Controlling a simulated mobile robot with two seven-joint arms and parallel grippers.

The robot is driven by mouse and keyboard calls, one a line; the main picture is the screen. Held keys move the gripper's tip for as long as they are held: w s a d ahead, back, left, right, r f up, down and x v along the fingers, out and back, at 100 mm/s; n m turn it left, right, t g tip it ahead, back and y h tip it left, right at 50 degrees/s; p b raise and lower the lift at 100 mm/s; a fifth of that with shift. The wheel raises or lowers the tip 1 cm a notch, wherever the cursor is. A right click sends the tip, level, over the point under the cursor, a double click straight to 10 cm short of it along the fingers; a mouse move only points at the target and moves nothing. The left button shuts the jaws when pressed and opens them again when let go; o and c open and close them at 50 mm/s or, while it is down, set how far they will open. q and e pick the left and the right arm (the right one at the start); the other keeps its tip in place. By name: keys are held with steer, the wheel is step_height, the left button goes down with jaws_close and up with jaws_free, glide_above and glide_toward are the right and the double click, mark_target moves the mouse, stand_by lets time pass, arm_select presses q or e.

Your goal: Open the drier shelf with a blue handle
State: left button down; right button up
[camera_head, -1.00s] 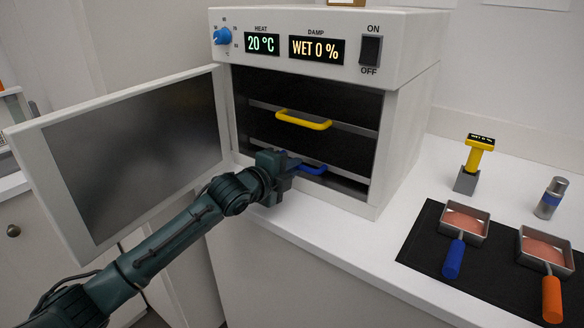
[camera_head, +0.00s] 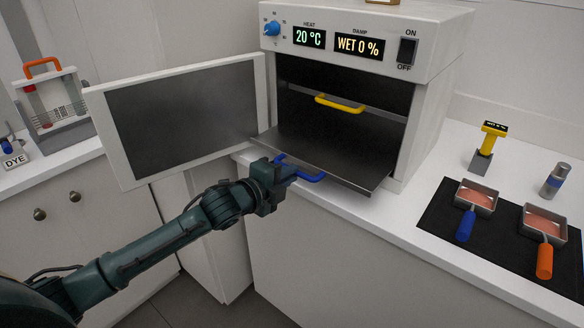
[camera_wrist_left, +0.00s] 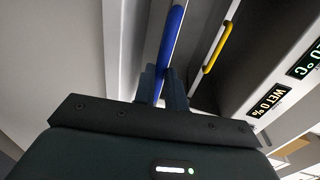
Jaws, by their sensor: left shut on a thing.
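The drier (camera_head: 425,75) is a white box with its door (camera_head: 105,150) swung open to the left. The lower shelf (camera_head: 335,160) is a dark metal tray drawn well out of the drier, level, over the counter's front. Its blue handle (camera_head: 310,177) is on the front edge. My left gripper (camera_head: 284,172) is shut on the blue handle. The handle also shows between the fingers in the left wrist view (camera_wrist_left: 170,45). The upper shelf with a yellow handle (camera_head: 340,104) is inside. My right gripper is in neither view.
On the counter at right are a black mat (camera_head: 490,240), a blue-handled pan (camera_head: 476,198), an orange-handled pan (camera_head: 544,222), a yellow meter (camera_head: 492,130) and a grey cylinder (camera_head: 554,180). A rack (camera_head: 50,110) stands at far left.

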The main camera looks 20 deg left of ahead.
arm_select(q)
steer(key=shift+f, duration=0.15)
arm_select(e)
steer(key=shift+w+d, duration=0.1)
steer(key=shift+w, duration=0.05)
arm_select(q)
steer(key=c, duration=1.7)
jaws_free()
steer(key=shift+c, duration=0.2)
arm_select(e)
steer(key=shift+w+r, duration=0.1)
arm_select(q)
steer(key=b+v, duration=0.1)
steer(key=v, duration=1.2)
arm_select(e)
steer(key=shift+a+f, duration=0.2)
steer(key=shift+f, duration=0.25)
